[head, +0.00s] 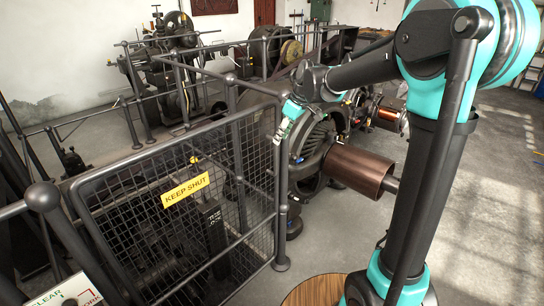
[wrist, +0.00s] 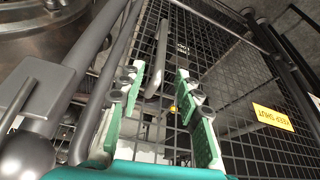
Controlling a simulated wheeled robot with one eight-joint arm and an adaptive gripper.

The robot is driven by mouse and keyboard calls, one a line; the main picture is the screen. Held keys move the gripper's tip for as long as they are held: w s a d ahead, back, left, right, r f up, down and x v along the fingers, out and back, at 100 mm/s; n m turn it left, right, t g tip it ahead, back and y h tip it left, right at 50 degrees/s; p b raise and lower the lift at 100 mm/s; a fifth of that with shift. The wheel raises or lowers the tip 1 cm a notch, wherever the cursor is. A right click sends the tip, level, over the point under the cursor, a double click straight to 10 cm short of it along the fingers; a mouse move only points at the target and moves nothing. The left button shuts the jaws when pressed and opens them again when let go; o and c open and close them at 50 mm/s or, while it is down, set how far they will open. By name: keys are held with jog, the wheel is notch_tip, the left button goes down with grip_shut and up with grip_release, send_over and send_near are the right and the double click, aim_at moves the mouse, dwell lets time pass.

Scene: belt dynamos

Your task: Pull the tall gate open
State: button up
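The tall gate (head: 133,168) is a dark tube frame filled with wire mesh, with a yellow "KEEP SHUT" sign (head: 186,190). Its mesh also fills much of the wrist view (wrist: 235,85), where the sign (wrist: 272,116) shows upside down at the right. My gripper (head: 288,120) is at the upper right end of the gate in the head view. In the wrist view its green-padded fingers (wrist: 158,80) are spread apart. A grey upright bar (wrist: 161,58), likely the gate's handle, shows in the gap between them. I see no finger closed on it; contact cannot be told.
Dark machinery (head: 170,80) stands behind the gate. A copper-brown cylinder (head: 357,170) juts out right of the gate's end post (head: 281,215). A round wooden top (head: 312,291) is at the bottom. A white lettered panel (head: 70,292) is at lower left. Open floor (head: 490,190) lies right.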

send_near(272, 156)
jog(key=s+a+f, duration=0.1)
jog(key=f, duration=0.1)
jog(key=a+f, duration=0.1)
jog(key=f, duration=0.1)
jog(key=s+a+f, duration=0.1)
jog(key=f, duration=0.1)
jog(key=shift+s, duration=0.3)
grip_shut()
dwell(0.3)
